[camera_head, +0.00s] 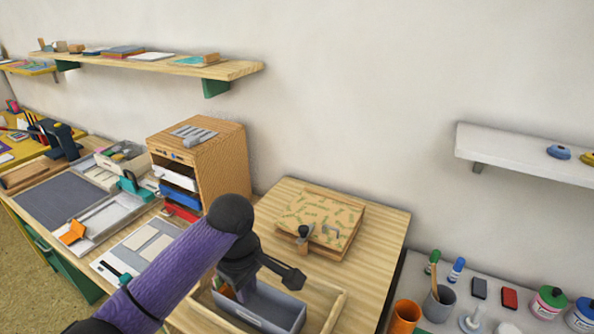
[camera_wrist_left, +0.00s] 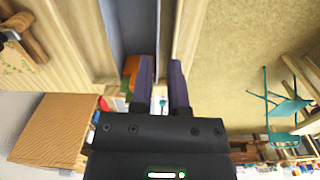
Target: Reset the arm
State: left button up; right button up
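My left arm is purple with black joints and crosses the front of the head view. My left gripper (camera_head: 242,288) points down over a grey bin (camera_head: 270,308) that sits in a pale wooden tray (camera_head: 334,308). In the left wrist view its two purple fingers (camera_wrist_left: 162,80) stand apart with a clear gap. I see nothing held between them. An orange thing (camera_wrist_left: 131,68) shows beside one finger in the wrist view. My arm hides part of the bin and its inside. My right gripper is not in view.
A patterned board with a small knob (camera_head: 318,222) lies on the wooden table (camera_head: 385,225). A wooden cabinet (camera_head: 222,165) stands at its left. Cups, bottles, a black pad (camera_head: 479,288) and a red pad (camera_head: 509,298) are at right. Shelves hang on the wall.

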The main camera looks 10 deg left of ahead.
pick_arm(q)
jog(key=s+d+f+m, duration=0.1)
jog(key=s+m, duration=0.1)
jog(key=s+d+f+m, duration=0.1)
jog(key=s+f, duration=0.1)
jog(key=s+d+f+m+h, duration=0.1)
jog(key=s+d+f+m, duration=0.1)
jog(key=shift+s+f+m+t, duration=0.1)
jog(key=shift+f+m+t, duration=0.15)
jog(key=shift+m+t, duration=0.05)
jog(key=s+a+f+m+t+y, duration=0.1)
jog(key=s+a+m, duration=0.1)
jog(key=s+m, duration=0.4)
jog(key=s+a+f+m+t, duration=0.1)
jog(key=s+a+m, duration=0.2)
jog(key=s, duration=0.6)
notch_tip(320, 180, down, 20)
jog(key=s+f+b, duration=0.1)
jog(key=s+b, duration=0.1)
jog(key=b, duration=0.2)
jog(key=s+a+f+g+b, duration=0.2)
jog(key=s+f+b, duration=0.1)
jog(key=s+f, duration=0.9)
jog(key=shift+s+a+f+m, duration=0.2)
jog(key=shift+s+f+m, duration=0.2)
jog(key=shift+f, duration=0.55)
